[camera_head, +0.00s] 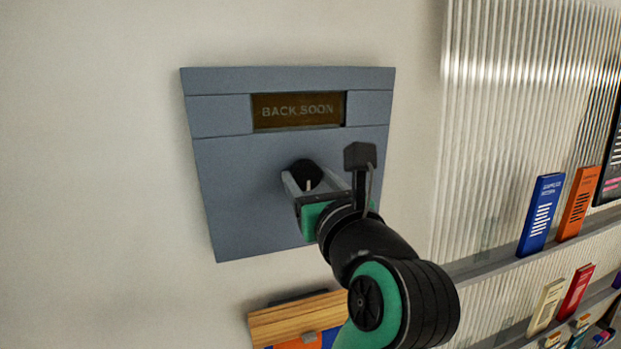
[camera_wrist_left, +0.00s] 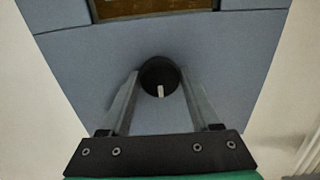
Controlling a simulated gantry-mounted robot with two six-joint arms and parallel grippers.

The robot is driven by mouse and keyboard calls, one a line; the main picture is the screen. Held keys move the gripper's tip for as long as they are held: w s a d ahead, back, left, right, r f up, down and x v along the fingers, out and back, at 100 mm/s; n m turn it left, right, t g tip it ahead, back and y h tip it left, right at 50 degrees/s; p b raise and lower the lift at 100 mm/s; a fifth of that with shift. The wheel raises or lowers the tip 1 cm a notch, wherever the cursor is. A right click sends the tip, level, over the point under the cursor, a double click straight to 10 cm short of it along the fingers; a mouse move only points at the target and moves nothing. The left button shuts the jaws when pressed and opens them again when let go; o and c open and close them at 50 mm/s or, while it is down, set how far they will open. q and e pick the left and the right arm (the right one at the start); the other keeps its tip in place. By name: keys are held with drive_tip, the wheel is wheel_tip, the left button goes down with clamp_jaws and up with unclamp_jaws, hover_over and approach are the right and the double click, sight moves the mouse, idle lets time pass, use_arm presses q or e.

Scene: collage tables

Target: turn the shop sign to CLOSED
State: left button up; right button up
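The shop sign is a blue-grey wall panel (camera_head: 250,200) with a dark window (camera_head: 298,110) that reads "BACK SOON". A round black knob (camera_head: 306,173) with a white pointer mark is on the panel below the window. In the left wrist view, the knob (camera_wrist_left: 160,76) has its white mark pointing down, slightly right of the middle. My left gripper (camera_head: 308,180) is at the knob. In the left wrist view its two fingers (camera_wrist_left: 160,88) stand apart, one on each side of the knob. I cannot tell whether they touch it. My right gripper is not in view.
At the right are shelves (camera_head: 490,262) on a ribbed wall, holding a blue book (camera_head: 540,215), an orange book (camera_head: 577,203) and other items. A wooden-edged object (camera_head: 295,318) is below the panel. The wall left of the panel is bare.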

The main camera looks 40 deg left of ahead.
use_arm(q)
drive_tip(key=c, duration=0.9)
drive_tip(key=shift+o, duration=0.2)
drive_tip(key=shift+n, duration=0.3)
drive_tip(key=n+b, duration=0.2)
drive_tip(key=n, duration=0.1)
drive_tip(key=n+b, duration=0.1)
drive_tip(key=n, duration=0.4)
drive_tip(key=shift+b, duration=0.3)
drive_tip(key=n+b, duration=0.1)
drive_tip(key=n, duration=0.8)
drive_tip(key=shift+b, duration=0.35)
